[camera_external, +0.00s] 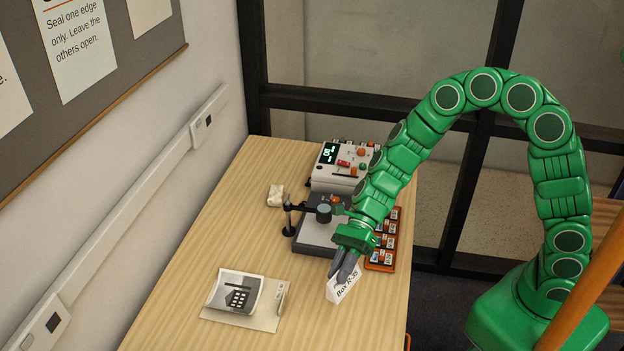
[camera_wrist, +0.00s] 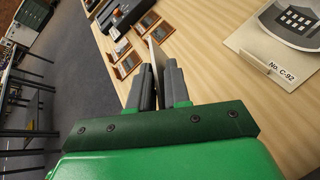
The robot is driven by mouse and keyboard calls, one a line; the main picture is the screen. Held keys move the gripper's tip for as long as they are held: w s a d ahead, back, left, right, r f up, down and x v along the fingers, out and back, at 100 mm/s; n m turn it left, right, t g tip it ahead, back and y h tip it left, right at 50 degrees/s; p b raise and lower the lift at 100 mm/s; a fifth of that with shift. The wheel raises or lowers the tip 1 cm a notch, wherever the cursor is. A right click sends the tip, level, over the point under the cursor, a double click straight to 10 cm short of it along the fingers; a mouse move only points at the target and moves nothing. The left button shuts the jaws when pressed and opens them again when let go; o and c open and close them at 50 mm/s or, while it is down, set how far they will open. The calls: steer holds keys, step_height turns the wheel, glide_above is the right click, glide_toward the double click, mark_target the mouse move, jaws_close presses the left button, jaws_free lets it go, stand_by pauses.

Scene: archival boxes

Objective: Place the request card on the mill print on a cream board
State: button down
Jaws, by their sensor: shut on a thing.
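My gripper (camera_external: 345,266) is shut on a white request card (camera_external: 342,287) lettered "Box R-35". It holds the card tilted, near the right side of the table; I cannot tell whether the card touches the wood. In the wrist view the card (camera_wrist: 156,53) shows nearly edge-on between the fingers (camera_wrist: 159,80). The mill print (camera_external: 235,288), grey with a dark building, lies curled on a cream board (camera_external: 264,322) to the left of my gripper. In the wrist view part of the print (camera_wrist: 300,20) and the board (camera_wrist: 246,40) show at upper right, with a label reading "No. C-92" (camera_wrist: 284,76).
Behind my gripper stand a dark grey platform with a small arm (camera_external: 318,240), a white control box (camera_external: 335,178) and an orange-brown tray of small pieces (camera_external: 373,266). Bare table (camera_external: 180,310) surrounds the board.

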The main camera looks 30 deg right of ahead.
steer(key=w+a+m+t+y, duration=0.2)
steer(key=w+a+m+t, duration=0.2)
steer(key=w+a, duration=0.4)
glide_above(244, 295)
steer(key=s+d, duration=0.1)
steer(key=shift+m+t, duration=0.3)
step_height(244, 295, down, 8)
steer(key=shift+s+d+f, duration=0.1)
steer(key=shift+f, duration=0.05)
steer(key=shift+w+a+f, duration=0.4)
steer(key=shift+f, duration=0.2)
steer(key=shift+w+a+f, duration=0.15)
steer(key=shift+a+f, duration=0.05)
steer(key=shift+f, duration=1.6)
steer(key=c, duration=1.1)
jaws_free()
